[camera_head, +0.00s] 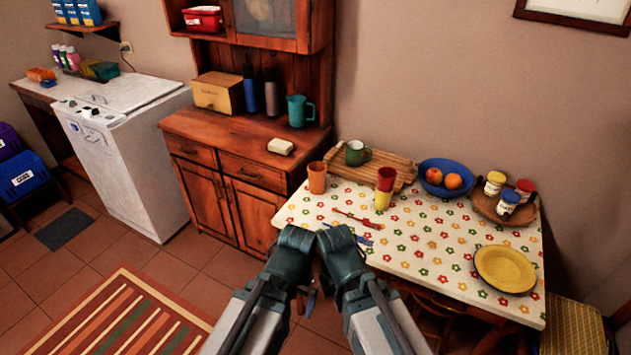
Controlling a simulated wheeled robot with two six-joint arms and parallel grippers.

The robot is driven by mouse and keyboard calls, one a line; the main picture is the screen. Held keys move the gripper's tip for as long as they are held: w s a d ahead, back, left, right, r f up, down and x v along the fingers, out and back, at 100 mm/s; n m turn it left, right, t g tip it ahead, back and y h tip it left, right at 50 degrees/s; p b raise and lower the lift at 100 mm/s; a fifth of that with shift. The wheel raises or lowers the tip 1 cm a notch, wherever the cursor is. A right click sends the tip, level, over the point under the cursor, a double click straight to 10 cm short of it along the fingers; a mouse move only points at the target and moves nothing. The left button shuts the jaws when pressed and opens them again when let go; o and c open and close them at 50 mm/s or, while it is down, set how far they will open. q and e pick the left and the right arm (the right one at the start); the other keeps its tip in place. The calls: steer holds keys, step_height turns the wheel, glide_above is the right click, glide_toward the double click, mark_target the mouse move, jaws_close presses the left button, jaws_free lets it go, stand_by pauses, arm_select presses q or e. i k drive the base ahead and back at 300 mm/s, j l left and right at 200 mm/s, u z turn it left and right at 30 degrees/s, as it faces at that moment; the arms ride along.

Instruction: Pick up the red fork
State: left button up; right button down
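The red fork (357,219) lies flat on the flower-patterned table (425,262), near its left front part. A blue utensil (362,239) lies just in front of it, partly covered by my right arm; its exact kind is unclear. My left gripper (305,300) hangs low in front of the table's front edge, left of and below the fork in the picture. My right arm's wrist is beside it, close to the fork in the picture, but its fingertips are hidden behind the arm. Nothing shows held. The finger opening is too small to judge.
An orange cup (317,177) stands left of the fork, and red and yellow stacked cups (385,188) stand to its right. Behind are a cutting board (391,166) with a green mug and a blue fruit bowl (446,191). A yellow plate (505,268) lies at right.

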mark_target(365, 223)
steer(key=i+l+u, duration=0.2)
steer(key=i, duration=0.7)
steer(key=j, duration=0.1)
